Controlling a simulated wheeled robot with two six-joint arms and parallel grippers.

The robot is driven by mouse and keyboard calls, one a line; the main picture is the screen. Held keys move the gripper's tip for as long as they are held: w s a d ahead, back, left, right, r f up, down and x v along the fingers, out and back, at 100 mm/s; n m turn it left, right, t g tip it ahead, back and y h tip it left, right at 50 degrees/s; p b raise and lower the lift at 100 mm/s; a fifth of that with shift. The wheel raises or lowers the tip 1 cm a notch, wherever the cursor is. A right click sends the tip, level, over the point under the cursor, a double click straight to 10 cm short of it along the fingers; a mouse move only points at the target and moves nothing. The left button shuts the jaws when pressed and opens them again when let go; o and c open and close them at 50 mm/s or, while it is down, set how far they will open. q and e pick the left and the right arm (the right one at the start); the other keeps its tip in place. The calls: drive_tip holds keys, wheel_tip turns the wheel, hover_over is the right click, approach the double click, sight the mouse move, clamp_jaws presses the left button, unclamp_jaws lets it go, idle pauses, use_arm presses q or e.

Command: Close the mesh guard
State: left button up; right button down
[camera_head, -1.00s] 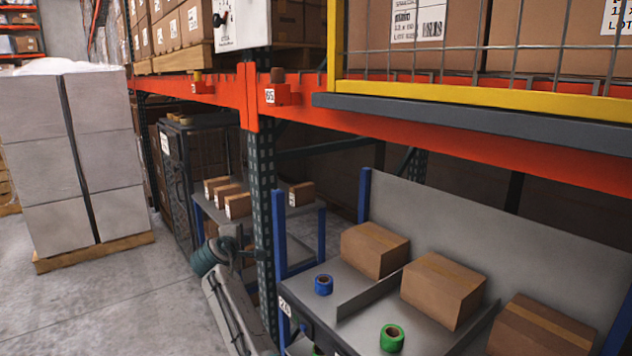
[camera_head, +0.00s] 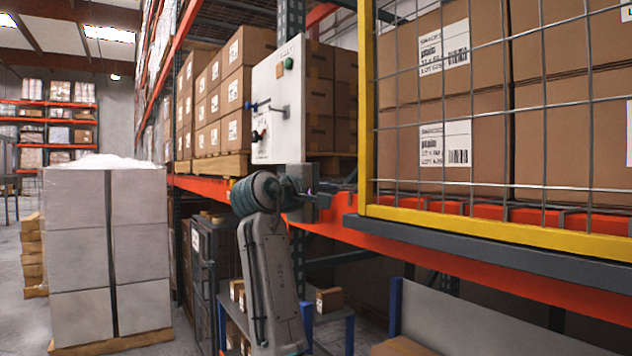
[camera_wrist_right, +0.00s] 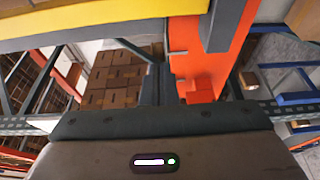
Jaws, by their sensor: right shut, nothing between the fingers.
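The mesh guard (camera_head: 369,110) is a yellow frame with grey wire mesh at the right of the head view. It stands in front of large cartons, above a dark grey ledge. My right gripper (camera_head: 322,190) is shut and empty, left of the guard's lower left corner and in front of the orange beam. I see no contact with the guard. My left gripper is out of view.
The control panel (camera_head: 278,105) with knobs and a green button is just above my right gripper. The orange beam (camera_head: 480,270) and grey ledge (camera_head: 480,240) run below the guard. A wrapped pallet stack (camera_head: 105,250) stands at left. Cartons (camera_head: 215,105) fill the left bay.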

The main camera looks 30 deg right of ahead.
drive_tip(key=s+d+p, duration=0.2)
drive_tip(key=d+p, duration=0.1)
drive_tip(key=shift+s+d, duration=0.3)
drive_tip(key=shift+s, duration=0.05)
idle(0.3)
